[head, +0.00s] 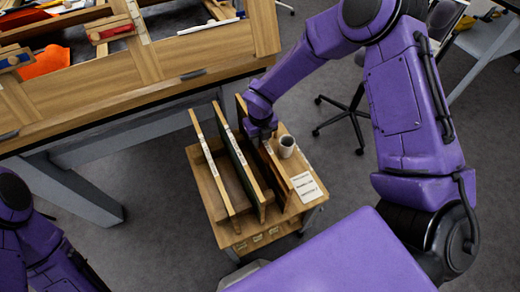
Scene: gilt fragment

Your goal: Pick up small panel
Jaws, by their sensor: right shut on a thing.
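A small wooden cart (224,232) with upright slots stands on the floor in the middle. Several thin panels stand on edge in it: a light left panel (212,165), a dark-faced middle panel (236,158) and a right panel (278,172). My right gripper (262,138) reaches down at the top of the right panel and is shut on a panel there. Its fingertips are mostly hidden by the wrist. I cannot tell whether this panel is lifted. My left arm shows at the lower left, with its gripper out of view.
A white cup (286,146) and a paper label (306,187) are on the cart's right side, close to my right gripper. A large wooden workbench (120,85) with tools stands at the upper left. A wheeled chair base (352,115) is behind.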

